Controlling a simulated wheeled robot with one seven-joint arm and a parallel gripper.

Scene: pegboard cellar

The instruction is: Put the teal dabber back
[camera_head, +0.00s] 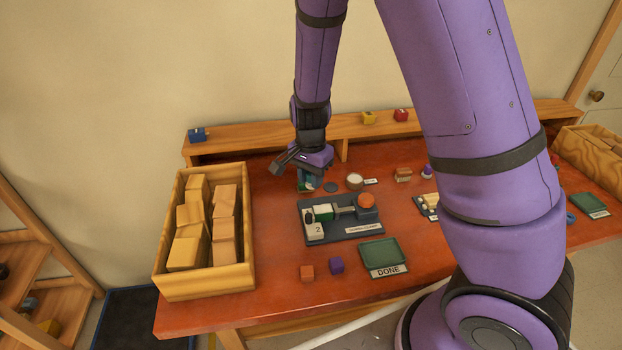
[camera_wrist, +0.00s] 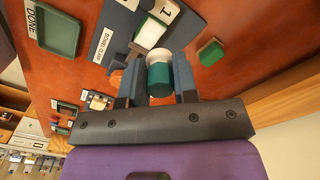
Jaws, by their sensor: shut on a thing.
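The teal dabber (camera_wrist: 159,78), a short cylinder with a white end, is between the two fingers of my gripper (camera_wrist: 155,82) in the wrist view. The fingers are shut on it from both sides. In the head view my gripper (camera_head: 300,163) is over the back left of the red-brown table, behind the clamp board (camera_head: 348,231); the dabber is largely hidden there. A small dark disc (camera_head: 330,187) lies on the table just right of my gripper. A round pot with a pale top (camera_head: 355,181) stands right of the disc.
A green block (camera_wrist: 210,52) lies close beside my gripper. A wooden bin of blocks (camera_head: 246,260) stands at left. A raised wooden ledge (camera_head: 235,148) runs behind.

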